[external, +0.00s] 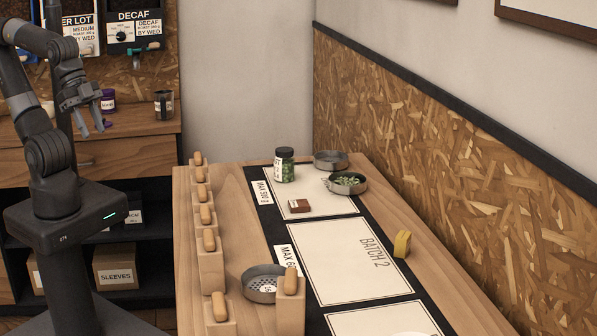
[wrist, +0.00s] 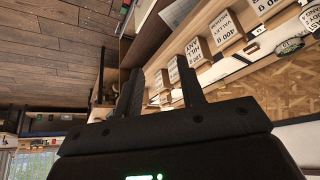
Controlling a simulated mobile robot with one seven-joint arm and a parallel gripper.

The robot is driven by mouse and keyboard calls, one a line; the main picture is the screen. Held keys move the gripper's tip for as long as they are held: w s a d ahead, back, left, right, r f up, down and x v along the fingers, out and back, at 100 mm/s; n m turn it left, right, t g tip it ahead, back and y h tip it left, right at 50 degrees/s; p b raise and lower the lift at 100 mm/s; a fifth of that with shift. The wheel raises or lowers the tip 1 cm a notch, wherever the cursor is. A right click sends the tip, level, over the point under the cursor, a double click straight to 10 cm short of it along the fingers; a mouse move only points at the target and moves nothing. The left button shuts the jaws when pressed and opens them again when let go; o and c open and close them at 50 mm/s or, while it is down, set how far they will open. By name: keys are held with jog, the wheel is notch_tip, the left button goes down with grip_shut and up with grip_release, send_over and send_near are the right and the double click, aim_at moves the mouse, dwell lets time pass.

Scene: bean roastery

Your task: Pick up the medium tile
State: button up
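A small brown tile (external: 299,206) with a pale mark lies on the upper white mat of the counter in the external view. Its lettering is too small to read, so I cannot tell if it is the medium tile. The word MEDIUM shows on a card (external: 84,40) on the back-left board. My gripper (external: 92,122) hangs in front of that board, at the far left, well away from the counter's tile. In the wrist view its two fingers (wrist: 160,88) stand apart with nothing between them.
A green-filled jar (external: 284,165), two metal pans (external: 331,160), a perforated pan (external: 262,291) and a yellow block (external: 402,244) are on the counter. Wooden pegged blocks (external: 208,262) line its left edge. The BATCH 2 mat (external: 335,265) is clear. A dark cup (external: 164,105) stands on the back-left shelf.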

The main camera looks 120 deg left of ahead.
jog(key=o, duration=0.8)
jog(key=n+g+y, duration=0.2)
jog(key=n+y, duration=0.1)
jog(key=n, duration=0.6)
send_over(298, 204)
jog(key=s+d, duration=0.3)
jog(key=s, duration=0.1)
notch_tip(298, 204, down, 13)
jog(key=x, duration=1)
jog(key=shift+w+a+f, duration=0.1)
jog(key=shift+w+f, duration=0.05)
jog(key=shift+f, duration=0.1)
